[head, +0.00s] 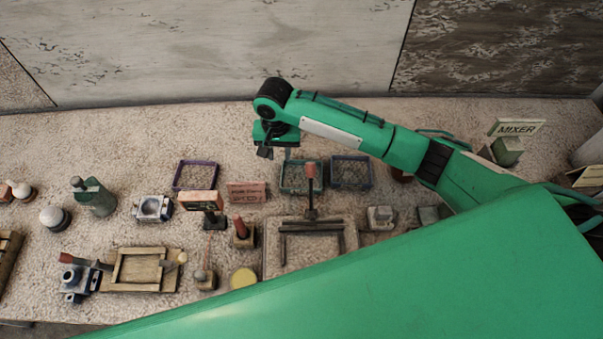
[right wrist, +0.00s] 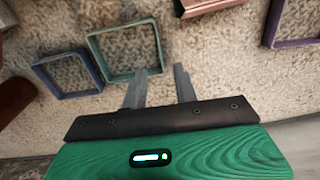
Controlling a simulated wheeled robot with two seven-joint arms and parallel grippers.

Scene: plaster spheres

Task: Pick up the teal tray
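The teal tray (head: 290,191) is a shallow, thin-rimmed square in the back row on the table, right of centre in the head view. A dark-and-red upright post partly covers it there. In the right wrist view the teal tray (right wrist: 120,27) lies just beyond the fingers, upper left of centre, and looks empty. My right gripper (head: 275,153) hangs near the tray's back left side. In the right wrist view my right gripper (right wrist: 165,72) is open with nothing between its fingers; the left finger overlaps the tray's near right corner. My left gripper is not in view.
A blue-grey tray (head: 351,186) stands close to the teal one's right, a purple tray (head: 194,163) farther left. A pink block (head: 247,192) is nearer left. The post with a red top (head: 311,171) rises in front. The strip behind the trays is clear.

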